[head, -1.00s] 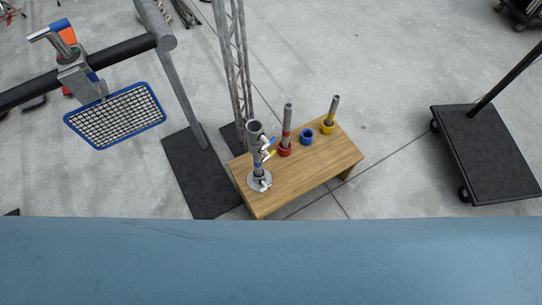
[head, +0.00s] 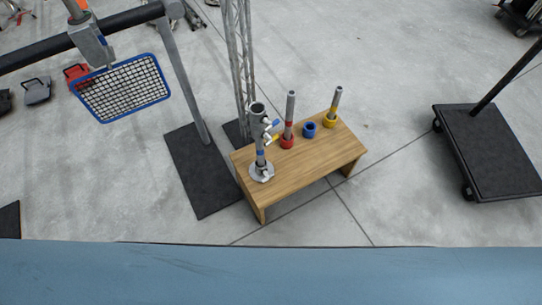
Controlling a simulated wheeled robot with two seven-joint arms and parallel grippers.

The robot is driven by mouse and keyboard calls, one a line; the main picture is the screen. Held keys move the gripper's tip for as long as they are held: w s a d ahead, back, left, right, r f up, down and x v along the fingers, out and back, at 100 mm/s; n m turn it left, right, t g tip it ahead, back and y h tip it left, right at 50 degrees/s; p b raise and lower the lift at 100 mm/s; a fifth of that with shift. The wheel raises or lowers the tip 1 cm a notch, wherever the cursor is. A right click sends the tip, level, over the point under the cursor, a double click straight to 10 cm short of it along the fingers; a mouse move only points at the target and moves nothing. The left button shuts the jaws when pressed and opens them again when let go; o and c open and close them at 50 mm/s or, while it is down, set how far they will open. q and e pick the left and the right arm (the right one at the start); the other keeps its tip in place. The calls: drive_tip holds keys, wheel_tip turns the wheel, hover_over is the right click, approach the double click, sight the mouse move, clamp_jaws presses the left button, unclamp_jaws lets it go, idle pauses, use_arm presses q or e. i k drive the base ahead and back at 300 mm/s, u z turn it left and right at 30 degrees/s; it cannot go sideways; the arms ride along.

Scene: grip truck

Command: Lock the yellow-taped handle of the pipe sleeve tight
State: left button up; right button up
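The pipe sleeve (head: 260,140) stands upright on a round base plate (head: 262,173) at the left end of a low wooden bench (head: 300,178). Small handles stick out from its right side. One has yellow tape (head: 271,138) and another has blue tape (head: 275,122). The handles are too small to tell whether they are tight or loose. Neither of my grippers is in view.
On the bench stand a red-collared pipe (head: 289,125), a blue ring (head: 309,130) and a yellow-collared pipe (head: 333,108). A truss (head: 238,65) rises behind it. A blue-framed mesh (head: 120,88) hangs from a bar at left. A black cart (head: 490,150) stands at right.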

sight(270, 140)
drive_tip(key=k, duration=0.9)
drive_tip(key=u, duration=0.85)
drive_tip(key=i, duration=1.6)
drive_tip(key=z, duration=0.6)
